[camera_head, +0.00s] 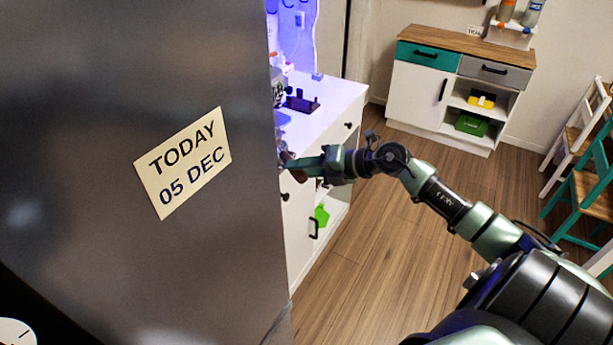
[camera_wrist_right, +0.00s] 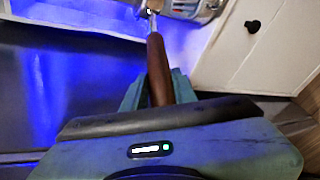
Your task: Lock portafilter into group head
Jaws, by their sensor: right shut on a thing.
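My right gripper (camera_head: 305,165) reaches in from the right, beside the white cabinet and close to the edge of a large grey panel. It is shut on the brown handle of the portafilter (camera_head: 287,159). In the right wrist view the portafilter handle (camera_wrist_right: 157,68) runs up from between the fingers (camera_wrist_right: 155,92) of my gripper. Its metal neck meets a shiny metal part of the espresso machine (camera_wrist_right: 185,8) at the top edge. Whether the portafilter is seated in the group head cannot be seen. In the head view the machine (camera_head: 279,88) is mostly hidden by the panel. My left gripper is not in view.
The grey panel (camera_head: 90,120) with a date sign (camera_head: 183,163) fills the left. The white cabinet (camera_head: 335,112) has knobs, an open shelf and a dark tray (camera_head: 301,103) on top. A sideboard (camera_head: 455,85) and wooden chairs (camera_head: 590,180) stand farther right. Wooden floor (camera_head: 395,240) is clear.

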